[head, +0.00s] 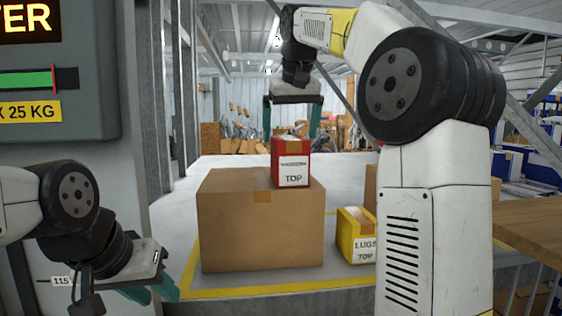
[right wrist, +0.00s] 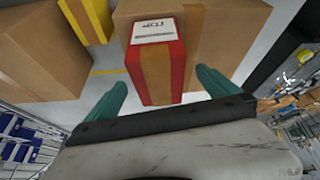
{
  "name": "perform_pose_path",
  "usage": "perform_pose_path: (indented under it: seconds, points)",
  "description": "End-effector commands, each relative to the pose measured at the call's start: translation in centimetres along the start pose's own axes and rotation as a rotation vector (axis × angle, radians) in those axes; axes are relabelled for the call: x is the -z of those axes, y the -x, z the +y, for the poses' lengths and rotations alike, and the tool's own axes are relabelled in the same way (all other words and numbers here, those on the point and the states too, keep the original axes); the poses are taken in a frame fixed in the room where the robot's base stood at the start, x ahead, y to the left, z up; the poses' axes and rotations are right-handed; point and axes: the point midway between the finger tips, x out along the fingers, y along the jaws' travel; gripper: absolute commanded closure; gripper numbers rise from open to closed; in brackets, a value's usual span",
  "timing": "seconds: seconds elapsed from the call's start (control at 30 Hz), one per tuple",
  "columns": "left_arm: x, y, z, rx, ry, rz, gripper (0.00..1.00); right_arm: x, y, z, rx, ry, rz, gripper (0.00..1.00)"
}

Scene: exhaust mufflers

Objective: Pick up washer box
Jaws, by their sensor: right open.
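The washer box is a red box (head: 291,147) with a tan tape strip and a white label reading "TOP". It stands upright on a large brown carton (head: 260,228), near the carton's right end. My right gripper (head: 291,135) is open above it, teal fingers pointing down. In the right wrist view the red box (right wrist: 183,62) lies between the two fingers (right wrist: 162,80), with a gap visible on each side. Whether the fingertips reach down past its top is hard to tell. My left gripper (head: 150,290) is low at the left, away from the boxes; its finger gap is unclear.
A yellow box labelled "LUGS TOP" (head: 348,240) stands right of the large carton on the pale surface (head: 178,245). Another carton is partly hidden behind my right arm. A grey display panel (head: 58,65) stands at left, a wooden tabletop (head: 535,228) at right.

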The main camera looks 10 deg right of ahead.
Motion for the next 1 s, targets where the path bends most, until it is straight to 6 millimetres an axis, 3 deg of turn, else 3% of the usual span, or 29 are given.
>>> perform_pose_path:
  seconds: [0.27,0.8,1.0]
  points:
    - [0.0,0.0,0.0,0.000,0.000,0.000,0.64,0.1,-1.3,-0.1,0.006,-0.121,-0.067,0.00]
    - [0.0,0.0,0.0,0.000,0.000,-0.001,0.64,-0.3,-7.9,0.2,0.008,-0.120,-0.065,0.00]
    - [0.0,0.0,0.0,0.000,0.000,-0.001,0.64,-0.3,-8.2,0.2,0.008,-0.120,-0.063,0.00]
